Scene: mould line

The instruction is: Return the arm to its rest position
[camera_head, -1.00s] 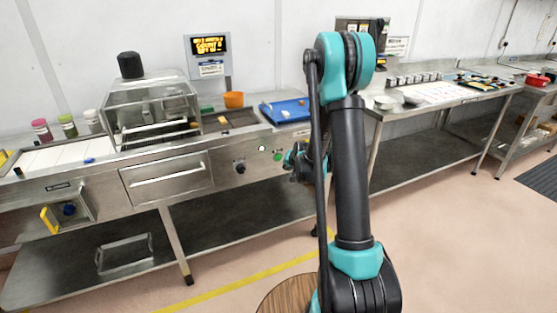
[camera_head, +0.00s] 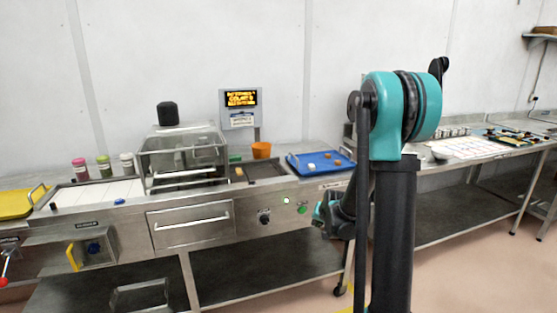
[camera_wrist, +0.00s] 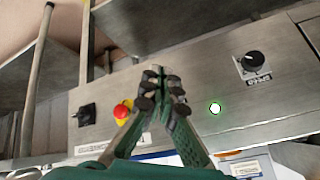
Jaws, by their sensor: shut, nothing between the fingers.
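My gripper (camera_wrist: 161,88) shows in the wrist view with its two fingers together at the tips and nothing between them. The lower part of the arm reaches back toward the bench, and the gripper's fingers are mostly hidden there.
The bench carries a clear-covered machine (camera_head: 183,160), a blue tray (camera_head: 318,172) with small pieces, an orange cup (camera_head: 261,150) and several bottles. A sign display (camera_head: 240,100) stands behind. A second bench (camera_head: 460,175) runs to the right. A drawer (camera_head: 192,222) is shut.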

